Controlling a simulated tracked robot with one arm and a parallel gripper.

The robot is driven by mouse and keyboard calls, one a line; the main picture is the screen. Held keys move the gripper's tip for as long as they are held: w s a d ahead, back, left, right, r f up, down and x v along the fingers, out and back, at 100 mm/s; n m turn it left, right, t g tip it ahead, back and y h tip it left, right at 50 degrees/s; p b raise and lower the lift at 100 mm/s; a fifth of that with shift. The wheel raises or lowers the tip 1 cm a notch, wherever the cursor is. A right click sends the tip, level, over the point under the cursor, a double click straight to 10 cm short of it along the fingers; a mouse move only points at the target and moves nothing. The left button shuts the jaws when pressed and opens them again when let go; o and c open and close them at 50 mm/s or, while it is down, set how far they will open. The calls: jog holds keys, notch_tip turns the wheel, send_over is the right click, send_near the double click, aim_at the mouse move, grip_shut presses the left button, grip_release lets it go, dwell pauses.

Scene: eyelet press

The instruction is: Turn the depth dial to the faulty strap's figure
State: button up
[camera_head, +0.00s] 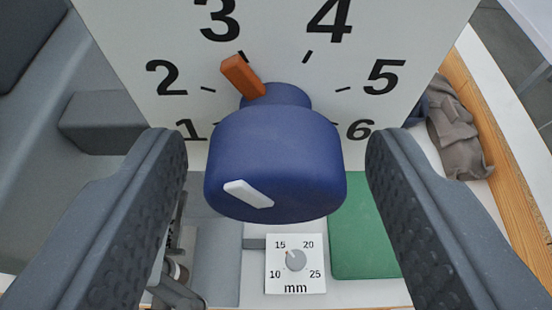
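The depth dial is a blue knob (275,155) in front of a white plate (180,30) with figures 1 to 6. Its orange pointer (243,77) points up and left, toward the tick near the 3. A white mark (248,194) is on the knob's front face. My gripper (275,185) has its two dark fingers apart, one on each side of the knob. A gap shows between each finger and the knob. The strap is not identifiable in this view.
Below the knob is a small mm dial (295,261) marked 10 to 25, its orange mark near 15. A green pad (362,235) lies right of it. Crumpled grey-brown cloth (458,130) lies at the right near a wooden edge (490,130). Grey machine parts (95,125) stand at the left.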

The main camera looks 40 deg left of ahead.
jog(key=c, duration=0.9)
jog(key=shift+p, duration=0.3)
jog(key=shift+m+y+p, duration=0.3)
jog(key=shift+m+p, duration=0.1)
jog(key=shift+p, duration=0.25)
jog(key=o, duration=1)
jog(key=shift+c, duration=0.2)
jog(key=shift+d, duration=0.1)
